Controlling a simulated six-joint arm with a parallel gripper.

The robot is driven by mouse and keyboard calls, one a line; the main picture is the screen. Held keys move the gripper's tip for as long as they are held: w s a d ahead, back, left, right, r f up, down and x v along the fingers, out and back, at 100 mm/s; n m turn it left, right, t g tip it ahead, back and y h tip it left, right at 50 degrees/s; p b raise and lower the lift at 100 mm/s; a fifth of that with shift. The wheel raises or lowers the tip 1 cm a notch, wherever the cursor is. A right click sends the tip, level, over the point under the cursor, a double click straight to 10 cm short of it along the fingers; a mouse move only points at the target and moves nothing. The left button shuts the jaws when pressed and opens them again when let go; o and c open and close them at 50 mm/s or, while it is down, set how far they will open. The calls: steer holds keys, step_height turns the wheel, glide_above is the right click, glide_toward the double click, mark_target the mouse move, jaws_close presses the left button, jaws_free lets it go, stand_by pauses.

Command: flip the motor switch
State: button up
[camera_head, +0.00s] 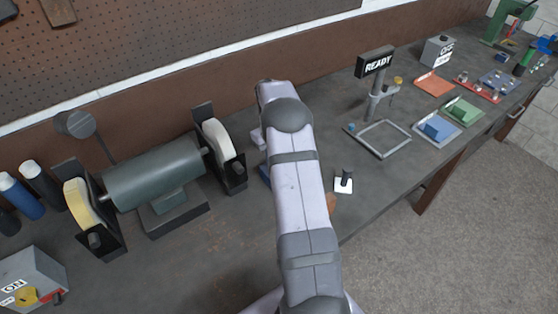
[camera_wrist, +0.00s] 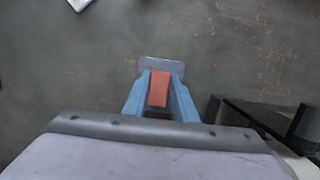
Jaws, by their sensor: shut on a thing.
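A grey switch box (camera_head: 34,281) stands at the lower left in the head view, with an ON label, a yellow part and a small red part on it. A second grey box (camera_head: 438,51) with an OFF label stands far back on the right. I cannot tell from the labels which is the motor switch. The motor (camera_head: 155,175) of the bench grinder is between two wheels. My gripper (camera_wrist: 160,88) has blue fingers, shut on a red-orange block (camera_wrist: 158,90) with a grey plate at its far end. In the head view my arm mostly hides the gripper.
A white base with a black peg (camera_head: 344,181) is right of my arm. A READY sign (camera_head: 375,62) stands by a grey square frame (camera_head: 380,139). Coloured trays lie at the right. Dark and blue cylinders (camera_head: 20,195) stand at the left. A dark grinder part (camera_wrist: 262,115) is near my gripper's right.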

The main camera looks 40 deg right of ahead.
steer(key=shift+w+r+g+p, duration=0.1)
steer(key=shift+w+g+p, duration=0.3)
steer(key=shift+g, duration=0.5)
steer(key=o, duration=1)
steer(key=shift+o, duration=0.2)
steer(key=shift+s, duration=0.1)
step_height(320, 180, up, 10)
steer(key=b, duration=0.3)
